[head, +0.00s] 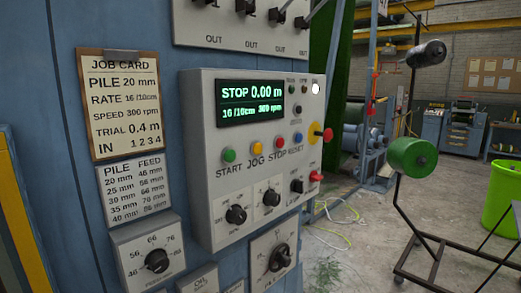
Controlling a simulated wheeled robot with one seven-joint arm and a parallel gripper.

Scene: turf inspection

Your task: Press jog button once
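The grey control panel (205,130) is fixed to a blue machine wall. Its jog button (255,143) is a small yellow-orange round button above the label JOG. It sits between the green start button (229,155) on its left and the red stop button (280,143) on its right. A blue reset button (298,138) is at the right of the row. The display (251,102) reads STOP, 0.00 m, 16/10cm, 300 rpm. My gripper is not in this view, and nothing covers the button row.
A red emergency knob (327,134) on yellow sticks out at the panel's right side. Dials sit below the buttons. A job card (118,105) hangs to the left. A stand with a green spool (413,157) and a green bin (502,195) are at right; open floor lies between.

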